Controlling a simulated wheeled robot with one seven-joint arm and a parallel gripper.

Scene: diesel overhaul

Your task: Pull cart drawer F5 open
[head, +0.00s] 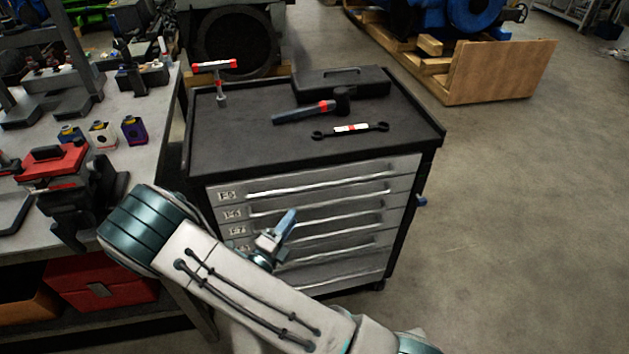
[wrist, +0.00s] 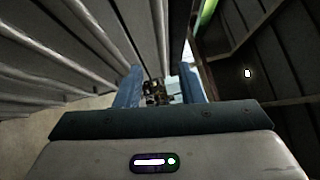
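The tool cart (head: 300,145) has a stack of shut grey drawers with long pale handles. The top drawer, F5 (head: 300,187), carries a small label at its left that appears to read F5, and its front is flush with the others. My gripper (head: 288,220) is in front of the drawers, below F5's level, with part of it hidden by my own arm. In the wrist view its two blue fingers (wrist: 162,82) are apart with nothing between them. The drawer fronts and handles (wrist: 70,45) run along the left of that view; which is F5 there I cannot tell.
On the cart top lie a hammer (head: 310,111), a wrench (head: 350,129), a red T-handle tool (head: 218,75) and a dark case (head: 340,83). A workbench (head: 165,120) stands close at the left. Floor (head: 500,200) at the right is clear.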

